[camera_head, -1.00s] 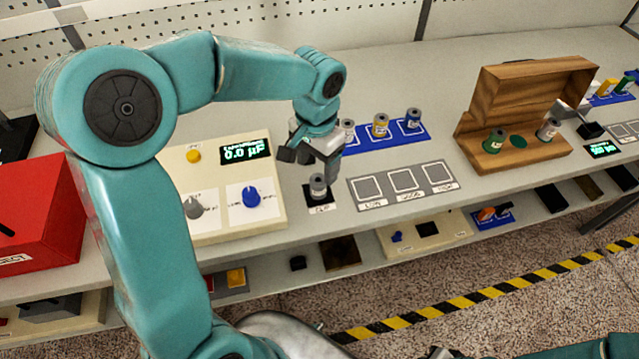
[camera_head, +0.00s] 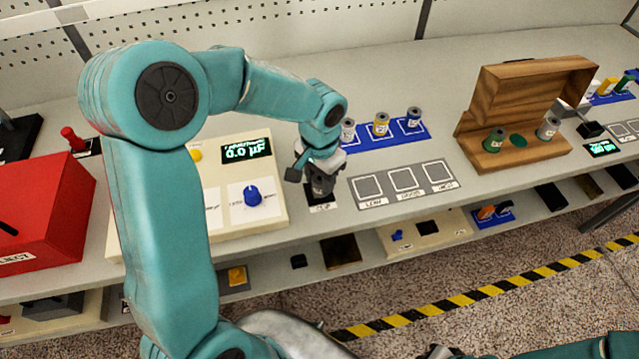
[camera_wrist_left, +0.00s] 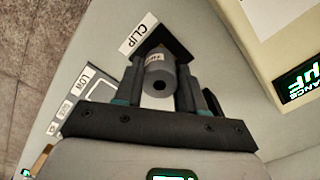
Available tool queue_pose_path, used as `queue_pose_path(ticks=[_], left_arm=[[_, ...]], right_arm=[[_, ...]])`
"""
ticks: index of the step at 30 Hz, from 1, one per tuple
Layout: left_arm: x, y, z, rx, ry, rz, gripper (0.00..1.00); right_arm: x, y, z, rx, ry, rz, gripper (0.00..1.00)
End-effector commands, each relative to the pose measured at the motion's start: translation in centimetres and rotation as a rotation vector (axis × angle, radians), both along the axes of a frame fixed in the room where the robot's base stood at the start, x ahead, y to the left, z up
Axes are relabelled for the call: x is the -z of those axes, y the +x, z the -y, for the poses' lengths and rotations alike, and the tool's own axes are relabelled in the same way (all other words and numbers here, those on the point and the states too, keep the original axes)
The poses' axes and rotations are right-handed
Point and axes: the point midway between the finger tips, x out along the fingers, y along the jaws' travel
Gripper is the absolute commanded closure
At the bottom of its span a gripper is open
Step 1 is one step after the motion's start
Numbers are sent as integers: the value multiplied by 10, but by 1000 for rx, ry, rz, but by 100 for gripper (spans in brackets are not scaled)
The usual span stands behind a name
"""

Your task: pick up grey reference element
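A grey cylindrical element with a white label stands on the black CLIP pad (camera_head: 319,193). In the left wrist view the grey element (camera_wrist_left: 159,78) shows its end with a dark hole, and the CLIP pad (camera_wrist_left: 172,46) lies beneath it. My left gripper (camera_head: 318,184) is lowered over this element and mostly hides it in the head view. In the left wrist view the left gripper's fingers (camera_wrist_left: 160,88) stand on either side of the element, apparently open with narrow gaps. My right gripper is out of view.
A blue mat (camera_head: 372,145) behind holds a grey, a yellow and a blue element. A tray (camera_head: 404,196) with three marked squares lies to the right. A capacitance meter panel (camera_head: 233,222) is on the left. An open wooden box (camera_head: 514,162) stands further right.

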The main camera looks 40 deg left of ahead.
Motion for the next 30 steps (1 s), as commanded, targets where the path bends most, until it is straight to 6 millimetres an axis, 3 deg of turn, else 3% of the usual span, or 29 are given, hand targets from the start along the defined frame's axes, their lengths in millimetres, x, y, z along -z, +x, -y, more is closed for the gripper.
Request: queue_pose_path(ticks=[8,14,17,24,30], left_arm=[[-1,-1,0,1,0,-2,96],[-24,1,0,0,0,3,96],[-48,1,0,0,0,6,96],[-125,1,1,1,-1,6,96],[-173,0,1,0,-1,3,96]], right_arm=[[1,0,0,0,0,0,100],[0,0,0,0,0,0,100],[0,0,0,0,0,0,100],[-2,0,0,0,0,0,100],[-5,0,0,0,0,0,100]])
